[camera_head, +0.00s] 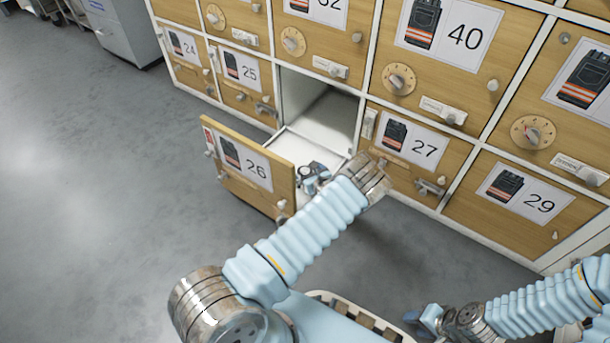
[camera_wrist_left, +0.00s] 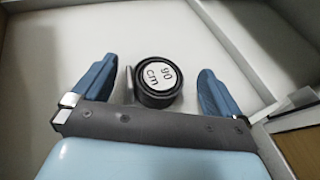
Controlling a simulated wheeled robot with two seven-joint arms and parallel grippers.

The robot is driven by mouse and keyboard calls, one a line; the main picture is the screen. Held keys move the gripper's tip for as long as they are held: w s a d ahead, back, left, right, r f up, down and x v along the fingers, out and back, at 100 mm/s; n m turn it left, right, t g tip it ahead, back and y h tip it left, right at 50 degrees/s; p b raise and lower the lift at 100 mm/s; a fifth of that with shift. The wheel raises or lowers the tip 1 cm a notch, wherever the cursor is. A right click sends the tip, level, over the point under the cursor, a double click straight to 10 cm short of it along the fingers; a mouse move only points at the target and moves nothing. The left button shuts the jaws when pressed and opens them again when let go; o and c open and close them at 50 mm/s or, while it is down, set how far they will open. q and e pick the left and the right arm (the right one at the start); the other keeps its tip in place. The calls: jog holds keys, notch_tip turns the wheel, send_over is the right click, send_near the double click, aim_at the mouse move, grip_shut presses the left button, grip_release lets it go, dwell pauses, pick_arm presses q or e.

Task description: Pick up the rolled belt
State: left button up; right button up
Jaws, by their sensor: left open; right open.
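The rolled belt (camera_wrist_left: 157,84) is a small dark round coil with a white top label reading "90 cm". It lies on the white floor of the open drawer numbered 26 (camera_head: 246,164). In the head view I cannot tell it apart from the gripper parts. My left gripper (camera_head: 313,177) is inside this drawer, fingers apart. In the left wrist view one blue finger is on each side of the belt, with gaps between, so it is not held. My right gripper (camera_head: 430,319) is at the lower right, away from the drawers, with its fingers partly hidden.
Closed wooden drawers surround the open one, including drawer 27 (camera_head: 406,150) to its right and drawer 25 (camera_head: 243,76) to its upper left. The drawer's white walls (camera_wrist_left: 272,58) stand close around my left gripper. Grey floor (camera_head: 90,200) is clear on the left.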

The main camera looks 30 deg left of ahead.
pick_arm(q)
jog(key=c, duration=1.2)
